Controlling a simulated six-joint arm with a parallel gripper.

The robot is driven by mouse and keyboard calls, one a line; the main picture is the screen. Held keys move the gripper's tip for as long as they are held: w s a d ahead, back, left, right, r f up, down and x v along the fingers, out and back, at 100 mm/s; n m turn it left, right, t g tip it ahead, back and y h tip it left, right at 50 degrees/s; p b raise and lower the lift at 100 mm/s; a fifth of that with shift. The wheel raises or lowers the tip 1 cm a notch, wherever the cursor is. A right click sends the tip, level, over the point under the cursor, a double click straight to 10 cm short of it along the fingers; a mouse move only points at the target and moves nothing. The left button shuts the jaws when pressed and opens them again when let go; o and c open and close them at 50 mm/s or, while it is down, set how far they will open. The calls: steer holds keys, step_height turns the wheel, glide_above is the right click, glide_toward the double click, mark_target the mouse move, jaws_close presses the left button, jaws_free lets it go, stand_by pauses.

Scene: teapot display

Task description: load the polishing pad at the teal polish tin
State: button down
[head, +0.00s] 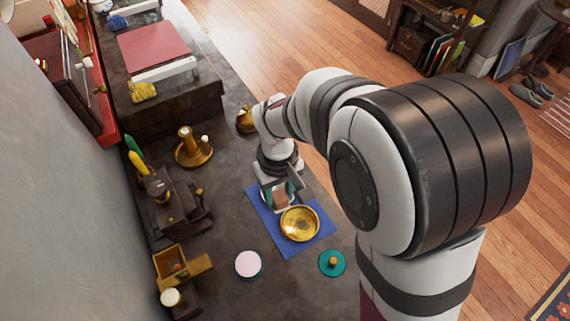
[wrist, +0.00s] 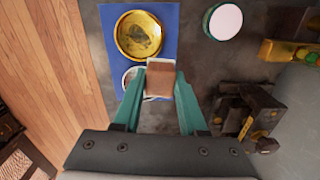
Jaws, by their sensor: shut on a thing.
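The open polish tin (head: 248,264) stands on the dark bench, a round tin with a teal rim and a pale pink top. It also shows at the top right of the wrist view (wrist: 223,21). My gripper (wrist: 160,82) is shut on the polishing pad (wrist: 160,78), a brown block between its teal fingers. In the head view my gripper (head: 281,196) is over the far part of the blue mat, apart from the tin. I cannot tell the pad's exact height. A teal lid (head: 332,263) with a brass knob lies right of the tin.
A brass dish (head: 300,223) sits on the blue mat (head: 270,226). A pale-rimmed round thing (wrist: 131,77) is partly hidden below the pad. A brass candlestick (head: 187,145), a dark wooden rack (head: 165,205) and a small brass-coloured box (head: 172,265) stand at the left. Bare bench surrounds the tin.

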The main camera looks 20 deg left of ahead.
mark_target(248, 263)
steer(key=s+a+f+n, duration=0.1)
steer(key=s+a+n, duration=0.3)
steer(key=s+n, duration=0.65)
steer(key=shift+m, duration=0.75)
steer(key=shift+s+f, duration=0.25)
steer(key=shift+f, duration=0.75)
steer(key=shift+s+f, duration=0.25)
steer(key=shift+f, duration=0.7)
steer(key=shift+s+f, duration=0.25)
steer(key=shift+f, duration=0.75)
steer(key=shift+f, duration=0.55)
step_height(248, 263, up, 7)
steer(key=shift+w, duration=0.1)
